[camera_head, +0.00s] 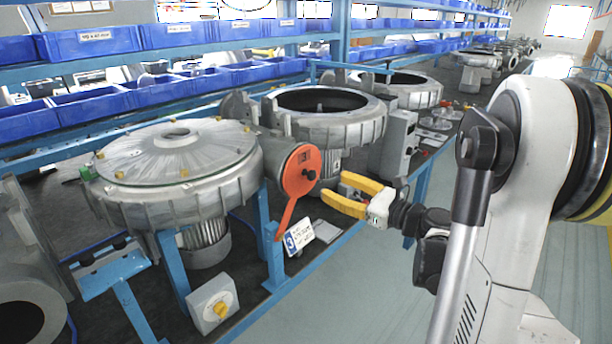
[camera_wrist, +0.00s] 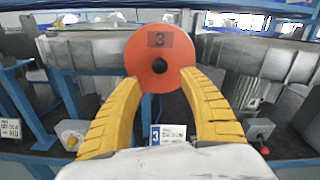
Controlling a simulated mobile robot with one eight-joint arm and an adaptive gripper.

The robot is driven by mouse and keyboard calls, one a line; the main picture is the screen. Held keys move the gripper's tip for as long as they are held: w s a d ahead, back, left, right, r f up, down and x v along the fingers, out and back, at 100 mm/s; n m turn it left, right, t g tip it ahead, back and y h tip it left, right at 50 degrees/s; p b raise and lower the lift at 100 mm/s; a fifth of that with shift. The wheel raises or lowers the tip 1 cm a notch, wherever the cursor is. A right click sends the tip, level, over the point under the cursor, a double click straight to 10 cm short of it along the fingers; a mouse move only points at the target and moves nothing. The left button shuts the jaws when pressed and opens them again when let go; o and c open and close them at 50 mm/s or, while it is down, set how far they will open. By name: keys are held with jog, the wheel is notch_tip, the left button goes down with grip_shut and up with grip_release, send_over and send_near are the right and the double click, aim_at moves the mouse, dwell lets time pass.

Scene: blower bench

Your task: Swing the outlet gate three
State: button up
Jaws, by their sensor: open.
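The outlet gate three is an orange round disc (camera_head: 299,168) marked 3, with a dark knob at its middle and an orange lever hanging down and slightly left. It sits on the outlet of the near grey blower (camera_head: 180,150). In the wrist view the disc (camera_wrist: 160,57) is straight ahead, between and beyond the yellow fingertips; its lever is hidden there. My gripper (camera_head: 330,194) is open and empty, just right of the disc and pointing at it. The wrist view shows its yellow fingers (camera_wrist: 159,85) spread apart. Whether they touch the disc I cannot tell.
A grey box with a yellow knob (camera_head: 214,303) is low in front. More open blowers (camera_head: 322,110) stand behind. Blue bins (camera_head: 95,42) line the shelves at left. The floor (camera_head: 350,290) at right is clear.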

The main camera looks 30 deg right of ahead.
aim_at(314, 177)
jog(key=b+x, duration=0.1)
jog(key=x, duration=0.7)
jog(key=shift+w+f, duration=0.1)
grip_shut()
